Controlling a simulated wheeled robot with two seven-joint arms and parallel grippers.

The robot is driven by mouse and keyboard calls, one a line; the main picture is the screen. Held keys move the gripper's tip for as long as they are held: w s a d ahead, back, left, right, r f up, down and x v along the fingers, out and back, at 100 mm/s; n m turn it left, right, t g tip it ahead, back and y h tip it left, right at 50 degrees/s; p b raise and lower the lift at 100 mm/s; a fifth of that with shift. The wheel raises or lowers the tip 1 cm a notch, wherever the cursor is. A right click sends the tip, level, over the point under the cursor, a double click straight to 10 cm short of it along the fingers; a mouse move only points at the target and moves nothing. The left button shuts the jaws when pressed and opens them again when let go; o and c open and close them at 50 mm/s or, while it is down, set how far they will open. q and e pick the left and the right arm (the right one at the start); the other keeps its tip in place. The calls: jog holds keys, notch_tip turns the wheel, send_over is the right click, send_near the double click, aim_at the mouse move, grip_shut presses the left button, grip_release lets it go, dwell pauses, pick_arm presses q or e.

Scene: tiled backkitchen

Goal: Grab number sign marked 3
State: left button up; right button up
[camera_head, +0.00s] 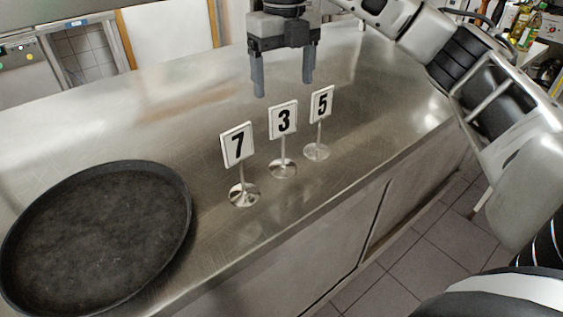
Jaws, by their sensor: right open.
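The number sign marked 3 (283,120) stands upright on a round metal base on the steel counter, between two other signs. The sign marked 7 (238,145) stands to its left and nearer. The sign marked 5 (321,104) stands to its right and a little farther back. My right gripper (284,88) points down with its two fingers apart and nothing between them. In the picture it is just above the sign marked 3, apart from it. My left gripper is not in view.
A round black tray (95,235) lies on the counter (200,110) at the left. The counter's front edge runs diagonally below the signs. Bottles (528,28) stand at the far top right. The counter behind the signs is clear.

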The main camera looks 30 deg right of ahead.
aim_at(283, 135)
notch_tip(283, 135, down, 10)
jog(key=shift+w+r+p, duration=0.1)
jog(key=shift+r+p, duration=0.05)
jog(key=shift+p, duration=0.2)
jog(key=c, duration=1.4)
